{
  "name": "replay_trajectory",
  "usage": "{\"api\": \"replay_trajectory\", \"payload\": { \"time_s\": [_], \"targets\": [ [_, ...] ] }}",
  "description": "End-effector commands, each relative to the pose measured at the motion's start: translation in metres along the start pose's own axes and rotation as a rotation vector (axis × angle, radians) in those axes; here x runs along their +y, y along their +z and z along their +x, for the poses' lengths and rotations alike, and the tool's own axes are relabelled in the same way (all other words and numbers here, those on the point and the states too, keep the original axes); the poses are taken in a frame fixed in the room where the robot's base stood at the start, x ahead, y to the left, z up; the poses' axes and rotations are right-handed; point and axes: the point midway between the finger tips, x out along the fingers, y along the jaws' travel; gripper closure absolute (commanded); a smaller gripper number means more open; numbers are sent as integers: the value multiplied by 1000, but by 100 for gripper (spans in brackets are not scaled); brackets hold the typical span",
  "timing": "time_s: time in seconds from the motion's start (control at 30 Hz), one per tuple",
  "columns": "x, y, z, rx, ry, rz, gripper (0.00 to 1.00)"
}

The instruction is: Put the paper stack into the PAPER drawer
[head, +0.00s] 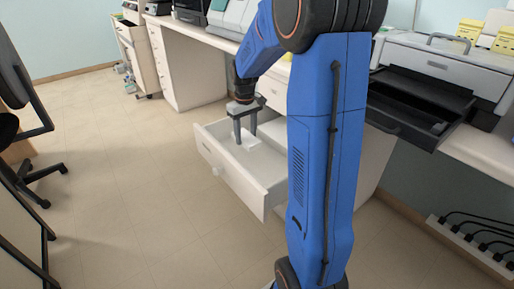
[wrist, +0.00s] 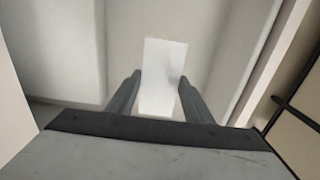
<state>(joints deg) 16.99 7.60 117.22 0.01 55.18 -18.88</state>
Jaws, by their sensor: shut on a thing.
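The paper stack (wrist: 164,66) is a white block between the two fingers of my gripper (wrist: 160,90) in the wrist view. In the head view my gripper (head: 246,140) points down inside an open white drawer (head: 222,160), with the white paper (head: 249,143) at its fingertips. My gripper is shut on the paper stack. Whether the stack touches the drawer floor cannot be told. The drawer's label is not visible. My blue arm hides part of the drawer's right side.
A grey printer (head: 436,66) with a black open tray (head: 418,105) stands on the counter at right. A black office chair (head: 22,125) is at left. Cables on a power strip (head: 480,245) lie at lower right. The tiled floor left of the drawer is clear.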

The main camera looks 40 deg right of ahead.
Motion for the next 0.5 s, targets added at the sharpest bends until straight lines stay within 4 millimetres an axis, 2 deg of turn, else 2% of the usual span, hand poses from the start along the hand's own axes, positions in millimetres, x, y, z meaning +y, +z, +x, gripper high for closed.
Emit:
{"api": "replay_trajectory", "payload": {
  "time_s": [0.1,0.37,0.5],
  "targets": [
    [0,1,17,-2,-1,0,79],
    [0,0,34,-1,0,-1,79],
    [0,1,52,-3,-1,-1,79]
  ]
}}
